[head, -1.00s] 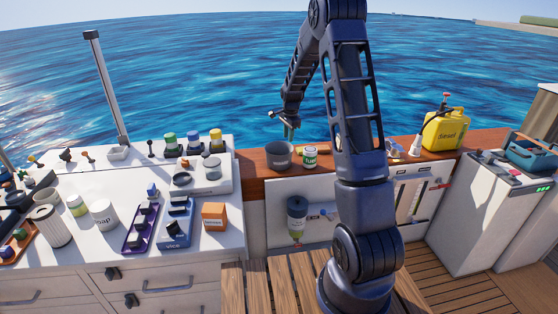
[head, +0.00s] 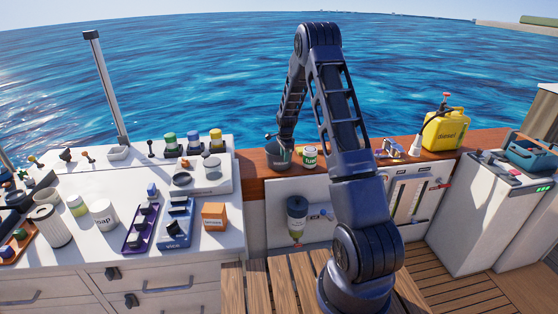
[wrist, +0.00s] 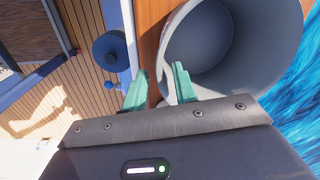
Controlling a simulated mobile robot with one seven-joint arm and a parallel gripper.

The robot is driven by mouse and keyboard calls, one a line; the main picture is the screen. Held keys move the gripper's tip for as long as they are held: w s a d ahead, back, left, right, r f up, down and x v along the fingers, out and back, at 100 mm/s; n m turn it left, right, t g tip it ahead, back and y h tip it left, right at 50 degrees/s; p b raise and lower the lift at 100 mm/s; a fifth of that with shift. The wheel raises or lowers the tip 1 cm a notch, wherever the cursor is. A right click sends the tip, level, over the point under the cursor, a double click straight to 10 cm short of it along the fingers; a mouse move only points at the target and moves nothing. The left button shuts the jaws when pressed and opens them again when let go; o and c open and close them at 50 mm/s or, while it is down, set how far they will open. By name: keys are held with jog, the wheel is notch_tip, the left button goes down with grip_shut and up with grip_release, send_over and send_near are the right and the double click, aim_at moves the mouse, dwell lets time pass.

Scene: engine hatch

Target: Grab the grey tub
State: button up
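The grey tub (wrist: 245,75) fills the upper right of the wrist view, its open mouth facing the camera. In the head view the tub (head: 278,164) stands on the wooden ledge, partly hidden by my arm's end. My gripper (wrist: 160,86) has two green fingers spread apart with a gap between them. The tub's near-left rim lies between the fingers: the right finger overlaps the tub's mouth and the left one is outside its wall. I cannot tell whether either finger touches the wall. In the head view my gripper is right at the tub.
A green-and-white fuel tin (head: 309,157) stands just right of the tub on the ledge (head: 355,168). Further right are small fittings and a yellow diesel can (head: 445,130). A white counter (head: 80,175) crowded with items is at left. Open water lies behind the ledge.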

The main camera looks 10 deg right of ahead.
aim_at(284, 169)
jog(key=shift+w+f, duration=0.2)
jog(key=shift+f, duration=1.1)
jog(key=shift+w+f, duration=0.2)
jog(key=shift+f, duration=1.1)
grip_shut()
